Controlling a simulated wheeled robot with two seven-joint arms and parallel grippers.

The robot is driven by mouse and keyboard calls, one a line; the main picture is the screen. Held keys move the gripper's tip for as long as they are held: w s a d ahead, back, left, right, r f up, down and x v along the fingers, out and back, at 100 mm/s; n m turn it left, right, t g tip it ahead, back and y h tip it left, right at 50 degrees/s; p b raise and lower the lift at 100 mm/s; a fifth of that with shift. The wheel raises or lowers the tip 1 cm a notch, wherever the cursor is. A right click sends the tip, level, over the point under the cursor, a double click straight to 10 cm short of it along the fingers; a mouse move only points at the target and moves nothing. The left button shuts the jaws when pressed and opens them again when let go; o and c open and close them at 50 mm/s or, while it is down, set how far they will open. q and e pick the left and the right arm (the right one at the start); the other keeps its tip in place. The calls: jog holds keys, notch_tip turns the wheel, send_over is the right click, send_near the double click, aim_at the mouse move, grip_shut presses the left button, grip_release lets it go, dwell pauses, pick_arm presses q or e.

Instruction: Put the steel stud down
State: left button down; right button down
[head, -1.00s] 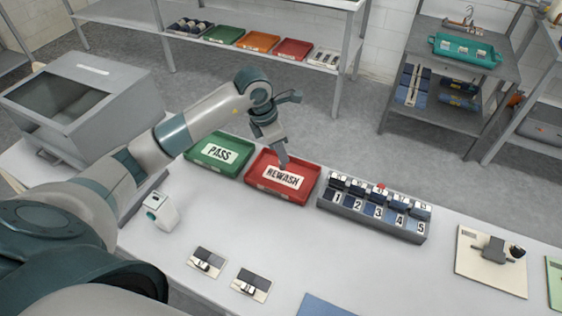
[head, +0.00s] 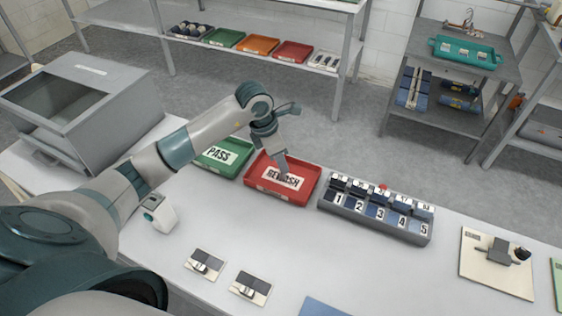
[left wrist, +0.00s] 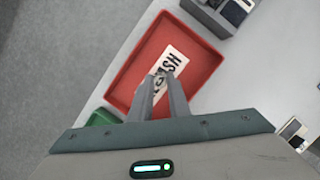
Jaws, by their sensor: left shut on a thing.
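My left gripper (head: 284,173) is shut and points down over the red REWASH tray (head: 252,181). In the left wrist view its fingertips (left wrist: 161,80) are over the tray's white label, inside the outline of the tray's red rim (left wrist: 122,82). The steel stud is too small to make out clearly; the fingers hide most of what they hold between their tips. I cannot tell whether the tips touch the tray floor. My right gripper is not in view.
The green PASS tray (head: 241,146) stands just left of the red tray. A grey numbered rack (head: 345,208) stands close on its right. A small white device (head: 160,214) and two small cards (head: 204,264) lie nearer. The table front middle is mostly clear.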

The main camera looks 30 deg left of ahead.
pick_arm(q)
jog(key=shift+f, duration=0.1)
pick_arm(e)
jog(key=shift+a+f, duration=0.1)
pick_arm(q)
jog(key=c, duration=1.7)
grip_release()
jog(key=shift+o, duration=0.2)
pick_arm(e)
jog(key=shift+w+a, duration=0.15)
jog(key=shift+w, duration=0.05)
